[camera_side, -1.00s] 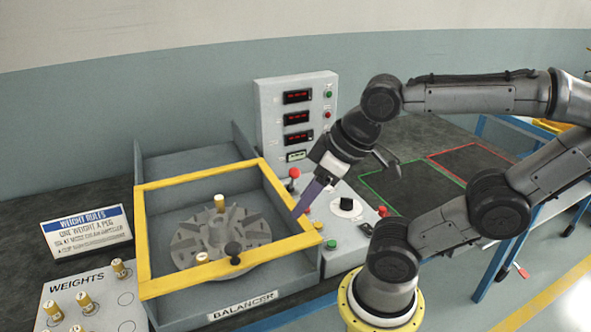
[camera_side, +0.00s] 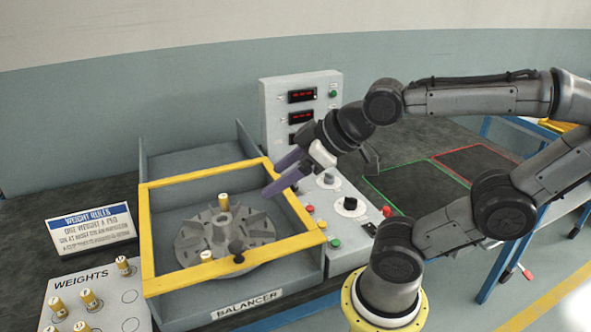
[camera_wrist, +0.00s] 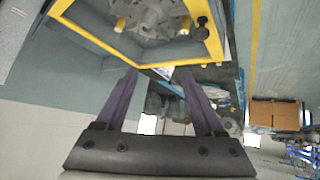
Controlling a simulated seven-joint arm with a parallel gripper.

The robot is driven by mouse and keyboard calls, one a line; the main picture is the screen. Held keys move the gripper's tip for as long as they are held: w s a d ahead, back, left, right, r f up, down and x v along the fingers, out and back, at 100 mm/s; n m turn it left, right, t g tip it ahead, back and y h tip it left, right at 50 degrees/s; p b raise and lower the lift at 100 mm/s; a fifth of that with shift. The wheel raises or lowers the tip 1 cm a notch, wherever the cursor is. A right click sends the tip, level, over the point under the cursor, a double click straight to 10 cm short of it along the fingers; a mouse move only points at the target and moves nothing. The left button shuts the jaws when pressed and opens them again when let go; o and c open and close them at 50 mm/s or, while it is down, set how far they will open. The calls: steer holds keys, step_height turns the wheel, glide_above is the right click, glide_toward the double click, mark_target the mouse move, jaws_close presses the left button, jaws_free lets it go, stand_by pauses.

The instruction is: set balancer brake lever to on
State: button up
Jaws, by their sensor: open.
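The balancer (camera_side: 190,295) is a grey box with a yellow-framed guard (camera_side: 158,286) over a grey bladed rotor (camera_side: 240,228). Its sloping control panel (camera_side: 352,248) is on the right. No brake lever can be made out for certain; a red-knobbed lever seen earlier at the panel's far left is now hidden behind my gripper. My gripper (camera_side: 273,179) is open, its purple fingers apart and pointing left over the guard's right edge. The wrist view shows my gripper (camera_wrist: 158,76) with nothing between its fingers and the yellow guard (camera_wrist: 165,62) beyond them.
A display tower (camera_side: 270,115) stands behind my gripper. A weights board (camera_side: 105,317) and a rules sign (camera_side: 92,230) stand at left. The green-outlined mat (camera_side: 410,185) is bare.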

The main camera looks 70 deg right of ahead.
steer(key=w+d+n+t+h, duration=0.2)
steer(key=w+d+t, duration=0.2)
steer(key=w, duration=0.4)
steer(key=s+d+f+h, duration=0.1)
steer(key=d+f+h, duration=0.1)
steer(key=d, duration=0.2)
steer(key=s+d+f+m+h, duration=0.1)
steer(key=d+f+h, duration=0.1)
steer(key=d+f, duration=0.1)
steer(key=s+d+f+h, duration=0.1)
steer(key=d+f+h, duration=0.1)
steer(key=d, duration=0.3)
steer(key=shift+s+f+t+h, duration=0.3)
steer(key=shift+s+f+t, duration=0.1)
steer(key=shift+f, duration=0.15)
steer(key=s+d+f+m+g+h, duration=0.1)
steer(key=s+d+f+m+g, duration=0.2)
steer(key=s+f, duration=0.25)
steer(key=shift+n, duration=0.3)
steer(key=shift+x, duration=7.15)
steer(key=shift+s+d+r, duration=0.1)
steer(key=shift+d, duration=0.1)
jaws_close()
